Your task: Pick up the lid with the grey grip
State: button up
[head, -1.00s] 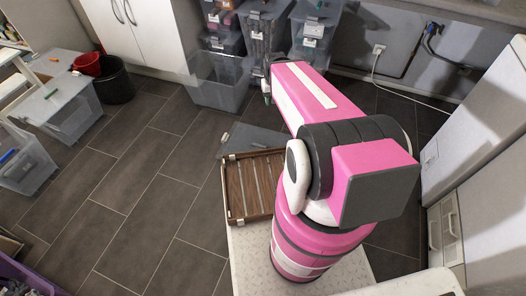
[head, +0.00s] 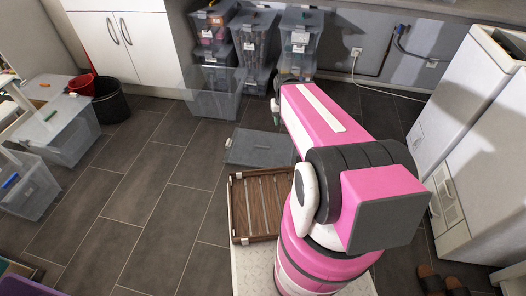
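A flat grey see-through lid (head: 258,149) lies on the floor just beyond the wooden slatted tray. Its right end is partly behind my arm, and I cannot make out the colour of its grip. My gripper (head: 276,112) is at the far end of the pink arm, small and mostly hidden by it. It appears in front of the stacked boxes and above the floor beyond the lid. I cannot tell whether its fingers are open or shut.
The wooden tray (head: 237,240) is in front of my arm. An open clear bin (head: 214,104) and stacked boxes (head: 252,45) stand at the back. Lidded boxes (head: 66,138) and a black bucket (head: 110,101) stand left. White appliances (head: 465,140) stand right. The tiled floor left of centre is clear.

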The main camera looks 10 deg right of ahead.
aim_at(259, 149)
jog(key=i+j+z, duration=0.2)
jog(key=j+z, duration=0.2)
jog(key=j, duration=0.35)
jog(key=j+z, duration=0.4)
jog(key=j, duration=0.35)
jog(key=j+z, duration=0.4)
jog(key=j, duration=0.4)
jog(key=j+z, duration=0.3)
jog(key=j, duration=0.35)
jog(key=j+z, duration=0.35)
jog(key=j, duration=0.25)
jog(key=k+j+z, duration=0.15)
jog(key=j+z, duration=0.15)
jog(key=j, duration=0.3)
